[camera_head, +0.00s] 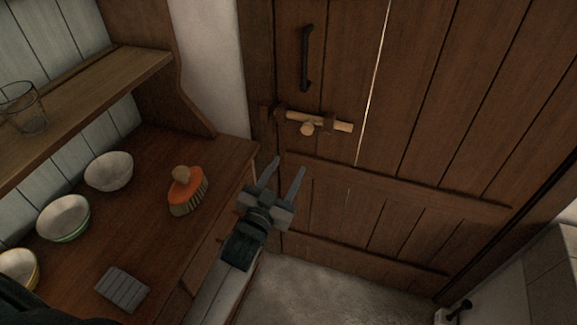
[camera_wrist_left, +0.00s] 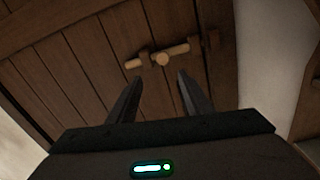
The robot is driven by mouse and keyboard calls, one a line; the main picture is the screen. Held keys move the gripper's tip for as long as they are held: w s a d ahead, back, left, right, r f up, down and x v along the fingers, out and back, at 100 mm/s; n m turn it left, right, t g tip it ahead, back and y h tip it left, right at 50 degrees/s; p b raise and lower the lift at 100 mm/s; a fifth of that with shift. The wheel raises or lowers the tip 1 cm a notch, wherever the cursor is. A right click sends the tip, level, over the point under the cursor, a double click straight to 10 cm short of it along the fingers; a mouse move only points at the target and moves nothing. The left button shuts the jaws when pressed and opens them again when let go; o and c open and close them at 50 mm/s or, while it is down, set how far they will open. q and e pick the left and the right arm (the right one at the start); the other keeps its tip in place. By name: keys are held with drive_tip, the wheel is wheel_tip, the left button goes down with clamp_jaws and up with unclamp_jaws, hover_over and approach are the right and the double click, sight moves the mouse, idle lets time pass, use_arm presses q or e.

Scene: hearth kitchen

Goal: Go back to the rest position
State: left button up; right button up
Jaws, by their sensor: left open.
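My left gripper (camera_head: 283,176) is open and empty, its two fingers apart and pointing at the wooden door. It is in front of and below the door's wooden bolt (camera_head: 318,122), apart from it. In the left wrist view the fingers (camera_wrist_left: 157,95) show open, with the bolt (camera_wrist_left: 162,57) beyond and between them. The bolt lies across the door (camera_head: 400,140) near its left edge, with a round knob. A dark handle (camera_head: 306,58) is above it. My right gripper is not in view.
A wooden dresser (camera_head: 150,215) stands at left, close to my left arm. It holds an orange brush (camera_head: 187,190), several bowls (camera_head: 108,171) and a grey block-like item (camera_head: 122,289). A glass (camera_head: 22,108) stands on the shelf (camera_head: 90,100). Bare floor (camera_head: 330,290) shows below the door.

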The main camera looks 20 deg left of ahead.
use_arm(q)
drive_tip(key=s+f+g, duration=0.3)
drive_tip(key=f+g, duration=0.2)
drive_tip(key=f, duration=2)
drive_tip(key=s+f+g, duration=0.2)
drive_tip(key=s+f, duration=0.3)
drive_tip(key=f, duration=0.4)
drive_tip(key=s+f+g, duration=0.2)
drive_tip(key=s+f, duration=0.3)
drive_tip(key=f, duration=0.4)
drive_tip(key=s+a+f+g+b, duration=0.1)
drive_tip(key=s+a+f+g, duration=0.2)
drive_tip(key=s+f, duration=1.25)
drive_tip(key=s+a+f+g, duration=0.1)
drive_tip(key=s+f, duration=0.1)
drive_tip(key=s, duration=0.6)
drive_tip(key=s+a+f+g, duration=0.1)
drive_tip(key=s+f+g, duration=0.1)
drive_tip(key=s, duration=0.6)
drive_tip(key=s+a+f+g+y, duration=0.1)
drive_tip(key=s+a+f+g, duration=0.1)
drive_tip(key=s, duration=0.7)
drive_tip(key=shift+f, duration=0.65)
drive_tip(key=shift+w, duration=0.15)
